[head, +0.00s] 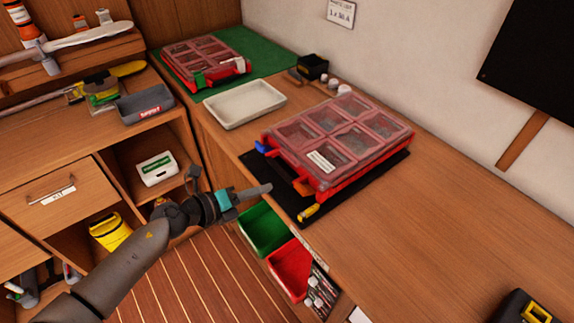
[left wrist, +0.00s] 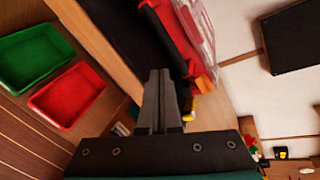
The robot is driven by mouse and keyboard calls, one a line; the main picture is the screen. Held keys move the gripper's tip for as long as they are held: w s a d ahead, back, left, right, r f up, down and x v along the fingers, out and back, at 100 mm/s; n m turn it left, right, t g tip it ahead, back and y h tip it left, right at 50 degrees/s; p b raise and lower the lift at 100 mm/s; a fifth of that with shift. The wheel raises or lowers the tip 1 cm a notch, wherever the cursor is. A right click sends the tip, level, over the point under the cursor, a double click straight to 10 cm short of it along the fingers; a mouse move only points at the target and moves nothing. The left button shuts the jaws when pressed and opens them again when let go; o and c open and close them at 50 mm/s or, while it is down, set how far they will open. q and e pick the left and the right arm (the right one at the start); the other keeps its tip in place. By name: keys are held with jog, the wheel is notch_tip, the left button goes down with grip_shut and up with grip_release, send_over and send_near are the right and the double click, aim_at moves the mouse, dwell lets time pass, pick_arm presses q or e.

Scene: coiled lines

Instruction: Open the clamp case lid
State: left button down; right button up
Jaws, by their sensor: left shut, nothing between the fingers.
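A red case (head: 335,145) with a clear compartment lid lies on a black mat (head: 396,165) on the bench. Its lid looks down, and a white label is on it. A blue latch (head: 261,147) and an orange latch (head: 303,187) show on its near side. I cannot read the label. My left gripper (head: 262,189) is shut and empty, just in front of the case near the mat's edge. In the left wrist view its fingers (left wrist: 158,90) are together, beside the orange latch (left wrist: 203,84), apart from it. My right gripper is out of view.
A second red case (head: 205,62) lies on a green mat (head: 262,58) at the back. A white tray (head: 244,103) stands between them. Green (head: 264,230) and red (head: 289,270) bins sit below the bench edge. A small yellow item (head: 308,213) lies by the mat.

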pick_arm(q)
notch_tip(320, 180, up, 9)
jog(key=m+g+y+p, duration=0.2)
jog(key=m+g+y, duration=0.1)
jog(key=m, duration=1)
jog(key=b+x, duration=0.1)
jog(key=x, duration=0.8)
jog(key=shift+d+f+b, duration=0.25)
jog(key=shift+d+b, duration=0.15)
jog(key=shift+d, duration=0.05)
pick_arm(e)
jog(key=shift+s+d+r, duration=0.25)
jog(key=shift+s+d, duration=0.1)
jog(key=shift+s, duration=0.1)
pick_arm(q)
jog(key=shift+r, duration=0.1)
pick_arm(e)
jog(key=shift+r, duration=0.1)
